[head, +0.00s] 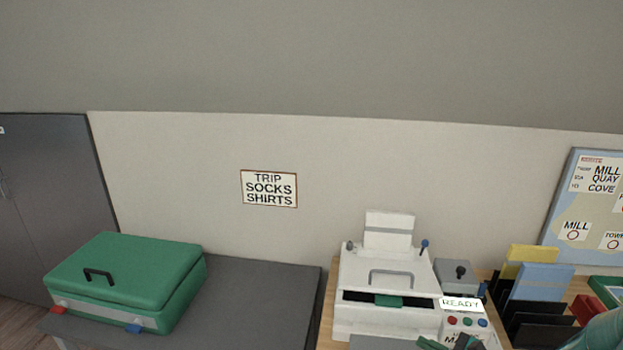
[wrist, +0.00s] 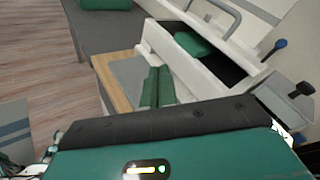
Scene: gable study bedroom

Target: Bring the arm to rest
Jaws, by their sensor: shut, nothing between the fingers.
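My gripper (wrist: 159,72) shows in the wrist view as two green fingers side by side, closed together with nothing between them. The fingers are in front of the white machine (wrist: 165,35), over the front part of the desk (wrist: 118,92). In the head view, green parts of my arm show at the bottom edge and the lower right corner. The fingertips cannot be made out clearly there.
The white machine (head: 385,265) with a green piece (head: 388,300) in its dark slot stands on the desk. A control box with a "READY" label (head: 461,304) and folders (head: 540,282) are to its right. A closed green suitcase (head: 130,275) lies on a grey table (head: 255,290) at left.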

